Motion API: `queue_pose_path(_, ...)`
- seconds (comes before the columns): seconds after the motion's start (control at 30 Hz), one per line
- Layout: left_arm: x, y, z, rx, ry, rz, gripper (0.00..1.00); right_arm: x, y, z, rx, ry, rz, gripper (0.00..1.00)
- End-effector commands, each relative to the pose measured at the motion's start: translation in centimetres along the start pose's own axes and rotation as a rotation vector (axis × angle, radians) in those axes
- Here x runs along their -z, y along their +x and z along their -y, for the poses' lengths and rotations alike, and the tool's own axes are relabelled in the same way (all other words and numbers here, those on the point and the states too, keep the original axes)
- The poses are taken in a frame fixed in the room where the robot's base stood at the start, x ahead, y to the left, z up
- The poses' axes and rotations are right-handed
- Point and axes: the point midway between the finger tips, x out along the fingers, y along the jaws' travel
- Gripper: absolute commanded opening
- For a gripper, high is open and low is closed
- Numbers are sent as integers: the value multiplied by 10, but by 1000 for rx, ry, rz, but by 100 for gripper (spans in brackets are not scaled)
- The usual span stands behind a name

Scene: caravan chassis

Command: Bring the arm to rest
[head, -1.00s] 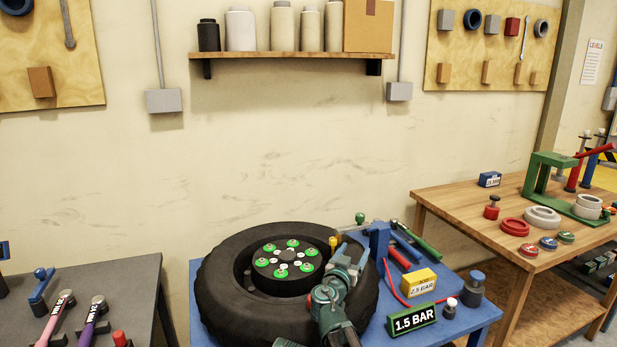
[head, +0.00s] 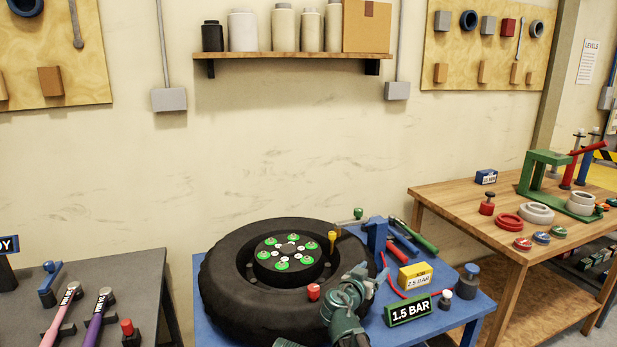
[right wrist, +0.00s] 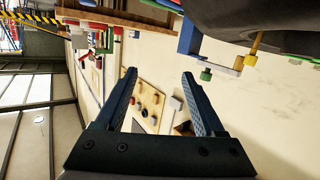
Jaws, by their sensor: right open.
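My right gripper (head: 373,273) is at the right front of the black tyre (head: 222,277) on the blue table (head: 458,328). In the right wrist view, its two blue fingers (right wrist: 158,75) stand wide apart with nothing between them. The tyre also shows upside down at the top right of that view (right wrist: 245,18). The right arm comes in from the bottom of the head view and covers part of the tyre's right front. My left gripper is not in view.
A 1.5 BAR sign (head: 410,309), a yellow gauge box (head: 415,276) and a blue vise-like block (head: 375,234) stand right of the tyre. A red cap (head: 313,291) is close left of my right arm. A wooden bench (head: 455,203) stands at right, a grey one (head: 140,267) at left.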

Motion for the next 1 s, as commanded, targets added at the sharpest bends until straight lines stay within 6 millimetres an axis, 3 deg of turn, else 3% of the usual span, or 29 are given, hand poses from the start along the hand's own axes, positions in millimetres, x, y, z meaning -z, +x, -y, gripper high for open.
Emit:
queue_pose_path(0.27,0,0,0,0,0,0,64,-68,-13,-66,-106,-98,305,71)
queue_pose_path(0.4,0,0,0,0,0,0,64,-126,-43,-103,-97,-189,592,71)
queue_pose_path(0.5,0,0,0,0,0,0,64,-162,-72,-117,-29,-252,791,71)
queue_pose_path(0.7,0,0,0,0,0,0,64,-202,-122,-123,155,-335,1049,71)
queue_pose_path(1.0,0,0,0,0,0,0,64,-226,-186,-120,463,-402,1267,71)
